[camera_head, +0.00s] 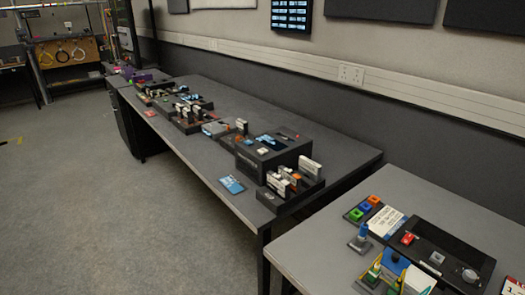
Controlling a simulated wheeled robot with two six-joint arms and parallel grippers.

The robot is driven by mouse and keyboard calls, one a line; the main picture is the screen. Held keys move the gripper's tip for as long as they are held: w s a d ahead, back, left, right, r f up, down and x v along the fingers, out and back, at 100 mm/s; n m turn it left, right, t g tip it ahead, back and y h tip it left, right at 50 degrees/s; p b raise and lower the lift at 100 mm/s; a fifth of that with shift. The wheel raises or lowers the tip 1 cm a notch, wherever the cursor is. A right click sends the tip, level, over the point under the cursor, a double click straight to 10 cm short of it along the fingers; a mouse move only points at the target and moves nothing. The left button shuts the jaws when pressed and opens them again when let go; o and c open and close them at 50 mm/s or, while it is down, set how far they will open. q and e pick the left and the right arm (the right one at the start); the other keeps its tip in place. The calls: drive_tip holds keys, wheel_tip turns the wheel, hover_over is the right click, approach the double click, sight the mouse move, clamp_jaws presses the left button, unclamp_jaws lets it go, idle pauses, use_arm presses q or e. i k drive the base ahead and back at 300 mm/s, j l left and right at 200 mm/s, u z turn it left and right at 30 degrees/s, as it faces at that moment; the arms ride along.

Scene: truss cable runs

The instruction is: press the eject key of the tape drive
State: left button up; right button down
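A dark box (250,170) stands towards the near end of the long grey table and may be the tape drive. On its top are a blue display (266,140), a small pale key (264,151) and a small red-orange spot (297,136). The labels are too small to read, so I cannot tell which key is eject. Neither of my grippers is in view.
A rack of upright cartridges (290,184) stands before the box, beside a blue card (232,185). Several smaller devices line the long table (340,152) farther back. A second table (312,243) at right holds coloured keys and a black panel (450,238). Open floor (130,225) lies left.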

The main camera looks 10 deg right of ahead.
sight(262, 151)
drive_tip(key=i+j+z, duration=0.1)
drive_tip(key=i+j, duration=0.65)
drive_tip(key=j, duration=0.15)
drive_tip(key=i+j+z, duration=0.15)
drive_tip(key=i+j, duration=0.25)
drive_tip(key=i+j+z, duration=0.1)
drive_tip(key=i+j, duration=0.25)
drive_tip(key=j, duration=0.2)
